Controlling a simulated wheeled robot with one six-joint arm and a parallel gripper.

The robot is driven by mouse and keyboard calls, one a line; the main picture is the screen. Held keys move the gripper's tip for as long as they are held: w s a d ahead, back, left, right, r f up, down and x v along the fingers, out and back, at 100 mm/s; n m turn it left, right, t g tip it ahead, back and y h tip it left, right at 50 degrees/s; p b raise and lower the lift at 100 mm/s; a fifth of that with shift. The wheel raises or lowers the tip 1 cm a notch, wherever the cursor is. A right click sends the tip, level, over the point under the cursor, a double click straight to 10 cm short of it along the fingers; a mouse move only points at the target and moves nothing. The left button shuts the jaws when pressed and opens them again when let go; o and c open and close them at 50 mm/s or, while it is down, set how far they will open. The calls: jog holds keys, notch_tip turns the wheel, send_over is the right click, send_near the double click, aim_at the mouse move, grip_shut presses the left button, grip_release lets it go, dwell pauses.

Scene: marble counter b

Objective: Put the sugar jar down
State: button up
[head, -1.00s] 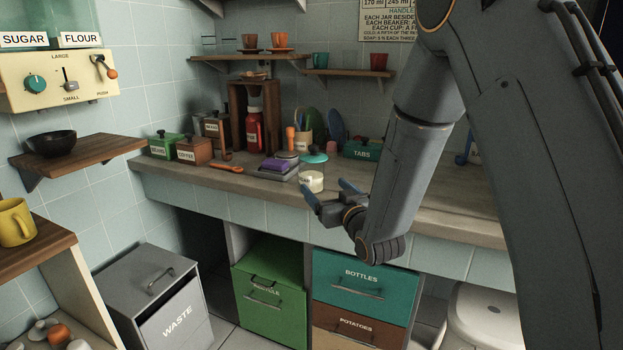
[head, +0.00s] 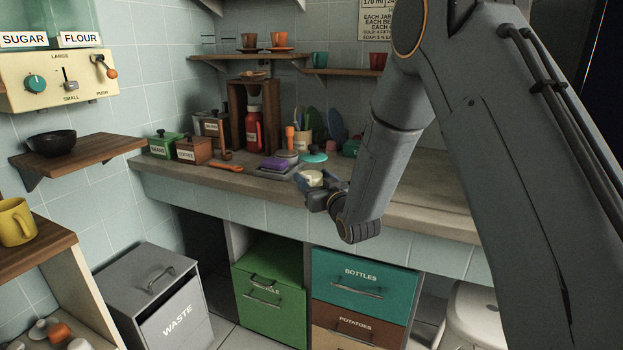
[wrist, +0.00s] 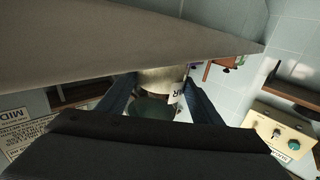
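The sugar jar (head: 313,177) is small and cream-coloured. It is at the front of the counter, right of the grey scale, and looks upright. My gripper (head: 322,187) is at the jar, coming from the front right, and hides part of it. In the wrist view, which is upside down, the jar (wrist: 163,80) shows a white label ending in "AR" and sits between my two blue fingers (wrist: 162,95). I cannot tell whether both fingers press on it. A dark green round shape shows beside the jar there.
The scale (head: 274,172) with a purple item stands left of the jar. A teal lid-like thing (head: 314,157) is close behind it. A utensil pot (head: 302,140) and a red bottle (head: 254,130) stand further back. The counter (head: 420,190) is clear to the right.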

jog(key=c, duration=0.7)
jog(key=shift+c, duration=1.1)
jog(key=shift+r, duration=0.2)
